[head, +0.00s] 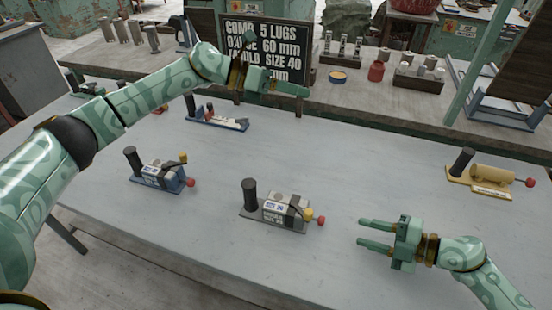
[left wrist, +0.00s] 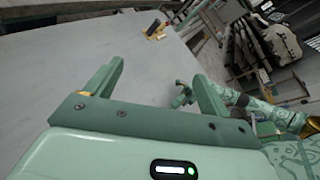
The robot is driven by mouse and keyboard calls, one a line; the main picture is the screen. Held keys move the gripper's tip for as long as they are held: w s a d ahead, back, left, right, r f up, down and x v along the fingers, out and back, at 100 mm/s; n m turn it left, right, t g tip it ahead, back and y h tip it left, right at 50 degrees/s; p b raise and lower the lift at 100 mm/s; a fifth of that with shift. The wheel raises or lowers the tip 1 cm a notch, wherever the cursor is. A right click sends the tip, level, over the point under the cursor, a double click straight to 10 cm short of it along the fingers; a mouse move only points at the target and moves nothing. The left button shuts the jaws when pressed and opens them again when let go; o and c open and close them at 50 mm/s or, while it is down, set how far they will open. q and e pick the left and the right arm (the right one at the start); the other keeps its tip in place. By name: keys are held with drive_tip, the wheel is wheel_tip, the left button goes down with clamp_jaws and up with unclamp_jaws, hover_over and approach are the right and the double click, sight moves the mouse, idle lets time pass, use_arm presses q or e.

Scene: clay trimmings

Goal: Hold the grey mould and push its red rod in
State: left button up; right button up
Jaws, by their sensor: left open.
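The grey mould (head: 275,215) stands on the table a little right of centre in the head view. It has a black upright handle (head: 250,193) at its left end. At its right end are a yellow knob (head: 309,214) and a red knob (head: 321,221), the end of its red rod; the rest of the rod cannot be made out. My left gripper (head: 290,84) is raised beyond the mould, near the sign, apart from it. In the left wrist view its fingers (left wrist: 157,88) are spread and empty. My right gripper (head: 361,233) is open and empty, right of the red knob, fingers pointing left.
A blue mould (head: 160,177) stands left of the grey one, another blue-based device (head: 219,119) farther back, and a yellow mould (head: 480,181) at the right. A black sign (head: 268,42) stands behind on a rear bench (head: 400,105). Table around the grey mould is clear.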

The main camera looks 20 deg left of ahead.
use_arm(q)
drive_tip(key=s+d+f+m+g+y, duration=0.5)
drive_tip(key=s+d+m, duration=0.1)
drive_tip(key=s, duration=0.2)
drive_tip(key=m+y, duration=0.3)
drive_tip(key=y, duration=0.5)
hover_over(276, 201)
wheel_tip(276, 201, down, 5)
drive_tip(key=shift+g, duration=0.4)
wheel_tip(276, 201, down, 16)
drive_tip(key=shift+r, duration=0.1)
drive_tip(key=shift+c, duration=0.3)
